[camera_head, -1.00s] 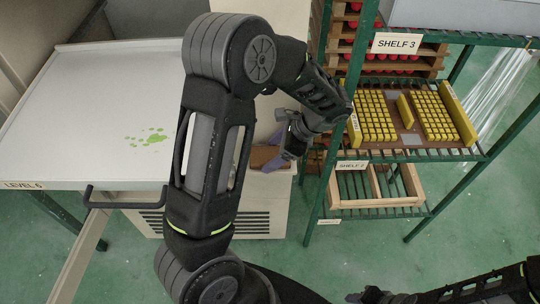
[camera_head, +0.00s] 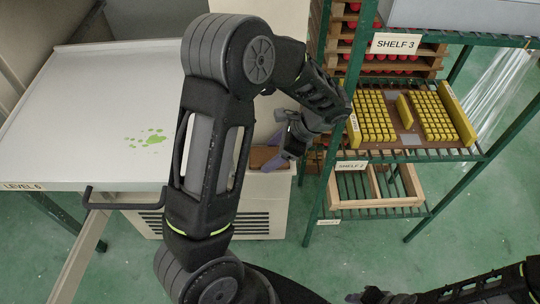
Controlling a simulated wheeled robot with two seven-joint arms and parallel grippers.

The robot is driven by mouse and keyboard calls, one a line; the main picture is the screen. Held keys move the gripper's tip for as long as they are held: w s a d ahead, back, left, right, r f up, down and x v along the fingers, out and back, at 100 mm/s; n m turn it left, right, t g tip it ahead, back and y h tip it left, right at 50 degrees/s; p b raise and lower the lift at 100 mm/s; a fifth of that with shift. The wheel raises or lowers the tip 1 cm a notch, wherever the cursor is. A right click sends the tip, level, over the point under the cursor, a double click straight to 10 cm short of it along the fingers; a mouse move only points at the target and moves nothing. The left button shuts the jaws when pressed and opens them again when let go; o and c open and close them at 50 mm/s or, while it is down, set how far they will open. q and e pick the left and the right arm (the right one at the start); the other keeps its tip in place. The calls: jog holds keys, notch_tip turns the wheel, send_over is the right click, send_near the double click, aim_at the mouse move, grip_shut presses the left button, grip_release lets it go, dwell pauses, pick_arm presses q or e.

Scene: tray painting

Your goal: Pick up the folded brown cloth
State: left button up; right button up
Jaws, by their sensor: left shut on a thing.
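The folded brown cloth (camera_head: 262,156) shows as a small brown patch at the top of the pale cabinet, right of my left forearm. Part of it is hidden by my arm and gripper. My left gripper (camera_head: 279,150) reaches down to it from the right, with a purple-grey finger against the cloth's right side. It is shut on the cloth. The other finger is hard to make out. My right gripper (camera_head: 374,297) is at the bottom edge, mostly cut off, far from the cloth.
A white table (camera_head: 95,110) with green paint spots (camera_head: 147,138) stands at the left. A green rack (camera_head: 395,155) at the right holds a tray of yellow blocks (camera_head: 435,118) and a wooden crate (camera_head: 375,200). Green floor is open below the rack.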

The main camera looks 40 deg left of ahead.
pick_arm(q)
jog(key=shift+r, duration=0.1)
jog(key=shift+s+d+r+b, duration=0.1)
jog(key=shift+b, duration=0.2)
jog(key=shift+r, duration=0.35)
notch_tip(320, 180, up, 6)
jog(key=shift+b, duration=0.7)
jog(key=s+d, duration=0.1)
jog(key=s+d+b, duration=0.1)
jog(key=s, duration=0.1)
jog(key=s+d, duration=0.1)
jog(key=shift+s+d+f, duration=0.2)
jog(key=shift+s+d, duration=0.05)
jog(key=shift+s, duration=0.05)
jog(key=s+d, duration=0.2)
jog(key=s, duration=0.1)
jog(key=s+d, duration=0.3)
jog(key=s, duration=0.1)
jog(key=s+d, duration=0.3)
jog(key=s, duration=0.1)
jog(key=shift+s+d+r, duration=0.1)
jog(key=shift+d+r, duration=0.05)
jog(key=shift+d, duration=0.05)
